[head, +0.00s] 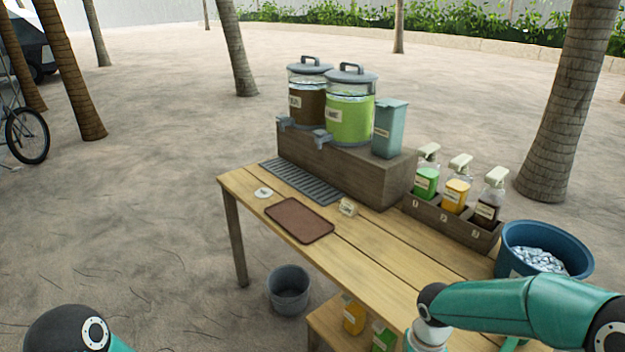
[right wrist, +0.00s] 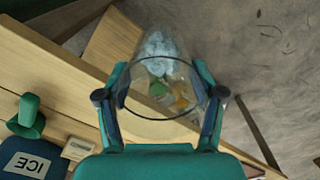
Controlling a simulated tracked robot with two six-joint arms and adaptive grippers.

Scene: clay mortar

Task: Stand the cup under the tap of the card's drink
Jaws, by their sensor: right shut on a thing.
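My right gripper (right wrist: 160,88) is shut around a clear cup (right wrist: 160,108), with one finger on each side. Pale blue lumps like ice show in its far end. Two drink dispensers, one brown (head: 307,104) and one green (head: 349,118), stand on a wooden box on the table. Grey taps (head: 286,123) and (head: 321,138) stick out at their fronts, above a slatted drip tray (head: 303,183). A small card (head: 348,207) stands on the table, its text unreadable. My left gripper is out of view.
A brown tray (head: 299,220) and a white disc (head: 263,193) lie on the table. A teal bin (head: 390,130) stands beside the dispensers. Several pump bottles fill a rack (head: 450,222); a blue tub of ice (head: 508,258) is at the right. A grey bucket (head: 289,300) stands below.

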